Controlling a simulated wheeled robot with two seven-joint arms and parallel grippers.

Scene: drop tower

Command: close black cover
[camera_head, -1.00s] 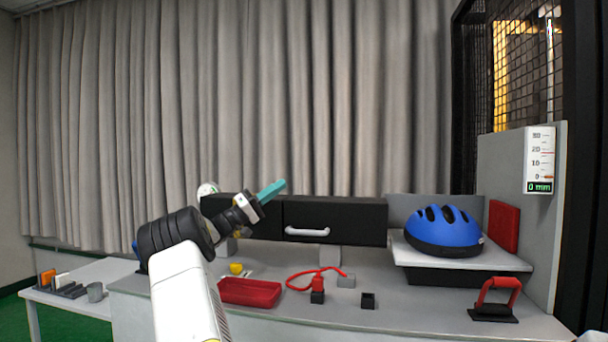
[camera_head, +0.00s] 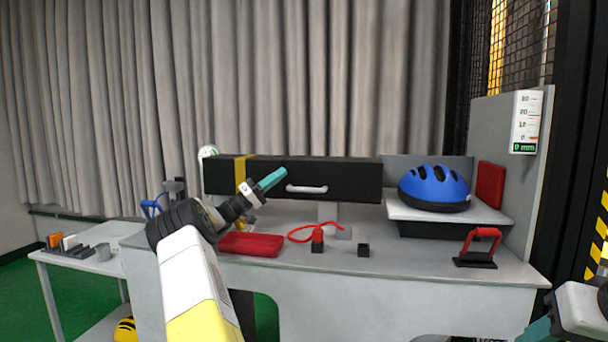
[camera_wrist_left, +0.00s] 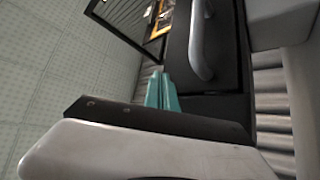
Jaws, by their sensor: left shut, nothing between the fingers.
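The black cover (camera_head: 345,178) is the front of a long black box at the back of the bench, with a pale bar handle (camera_head: 306,189). The front looks flat; I cannot tell whether it is fully shut. My left gripper (camera_head: 284,173) is in front of the cover, left of the handle, with its teal fingers together and empty. In the left wrist view, the fingers (camera_wrist_left: 161,92) point toward the black cover (camera_wrist_left: 222,75) beside the handle (camera_wrist_left: 203,40); contact is unclear. My right gripper (camera_head: 537,332) is only partly visible at the lower right.
A red tray (camera_head: 251,245), a red cord (camera_head: 303,235) and small black blocks lie on the bench (camera_head: 400,275). A blue helmet (camera_head: 434,188) sits on a raised shelf at right, above a red-handled tool (camera_head: 480,246). A side table (camera_head: 85,262) stands at left.

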